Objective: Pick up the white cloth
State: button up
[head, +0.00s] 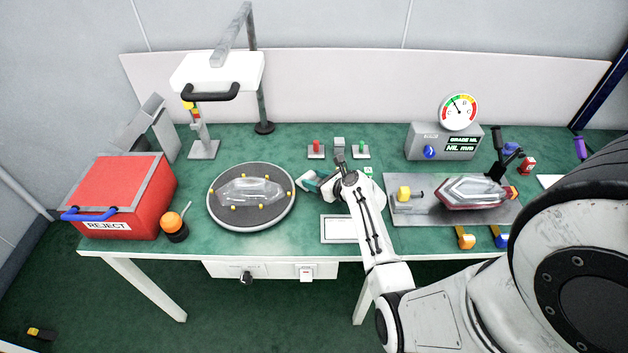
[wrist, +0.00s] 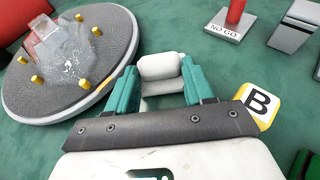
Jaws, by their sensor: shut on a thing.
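My gripper (wrist: 161,85) has its two teal fingers shut on the white cloth (wrist: 161,66), which looks like a small rolled bundle in the wrist view. The cloth sticks out past the fingertips, and its lower part is partly hidden between the fingers. In the head view my gripper (head: 312,181) is over the green bench, just right of the round turntable. Only a small pale bit shows at the fingertips there. I cannot tell whether the cloth touches the bench.
The grey turntable (head: 251,223) with yellow pegs bears a clear lamp lens (head: 250,190) close on the left. A red NO GO peg (wrist: 236,12) and a B tag (wrist: 259,104) are near on the right. A red reject bin (head: 118,195) stands far left.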

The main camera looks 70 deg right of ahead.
jog(key=shift+r, duration=0.4)
jog(key=s+a+r, duration=0.7)
jog(key=s+r, duration=0.5)
jog(key=w+a+f, duration=0.3)
jog(key=a, duration=0.2)
jog(key=w+a+f+n+y, duration=0.1)
jog(key=w+a+f, duration=0.2)
jog(key=a, duration=0.2)
jog(key=w+a+f+n+y, duration=0.1)
jog(key=w+a+f, duration=0.2)
jog(key=a, duration=0.2)
jog(key=shift+w+a+f+t, duration=0.1)
jog(key=shift+a+f+t, duration=0.05)
jog(key=shift+t, duration=0.15)
jog(key=w+a+n+y, duration=0.1)
jog(key=w+a, duration=0.3)
jog(key=a, duration=0.6)
jog(key=w+a+f+n+y, duration=0.1)
jog(key=w+a, duration=0.3)
jog(key=a, duration=0.7)
jog(key=shift+f+y, duration=0.15)
jog(key=shift+y, duration=0.35)
